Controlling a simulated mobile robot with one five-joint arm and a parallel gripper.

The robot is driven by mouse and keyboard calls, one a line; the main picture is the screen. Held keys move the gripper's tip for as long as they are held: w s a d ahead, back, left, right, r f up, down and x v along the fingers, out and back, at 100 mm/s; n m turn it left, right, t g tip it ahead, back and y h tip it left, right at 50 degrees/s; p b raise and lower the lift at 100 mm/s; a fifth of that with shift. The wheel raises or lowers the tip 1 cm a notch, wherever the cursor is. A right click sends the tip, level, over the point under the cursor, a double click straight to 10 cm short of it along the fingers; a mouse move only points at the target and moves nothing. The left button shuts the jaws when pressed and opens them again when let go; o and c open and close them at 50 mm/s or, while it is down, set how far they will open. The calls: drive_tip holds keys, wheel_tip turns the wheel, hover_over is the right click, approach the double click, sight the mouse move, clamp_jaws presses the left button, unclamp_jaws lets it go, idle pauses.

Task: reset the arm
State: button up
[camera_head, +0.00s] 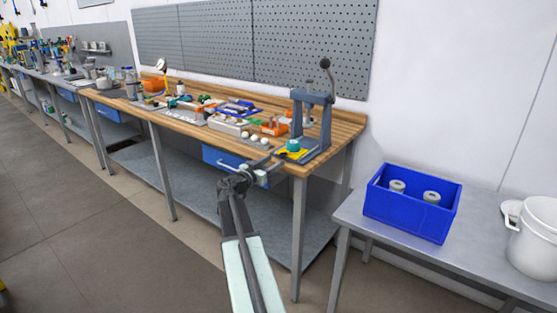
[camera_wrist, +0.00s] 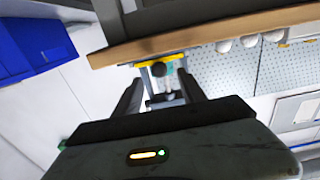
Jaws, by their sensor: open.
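My arm reaches up from the bottom of the head view, and my gripper (camera_head: 266,166) is at the front edge of the wooden workbench (camera_head: 341,127), near its right corner. In the wrist view my gripper (camera_wrist: 160,88) has its two dark fingers spread apart with nothing held between them. A grey lever press (camera_head: 312,115) stands on the bench just beyond the gripper. Its yellow base with a teal round part (camera_head: 293,146) is close to the fingertips in the head view. The wrist view looks upside down, with the press (camera_wrist: 161,72) showing between the fingers.
A blue bin (camera_head: 408,214) with two grey cylindrical parts stands on a grey side table (camera_head: 362,235) at the right, beside a white bucket (camera_head: 535,234). Orange trays (camera_head: 273,128) and small parts crowd the bench.

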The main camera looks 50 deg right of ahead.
drive_tip(key=a, duration=0.2)
drive_tip(key=shift+a, duration=0.3)
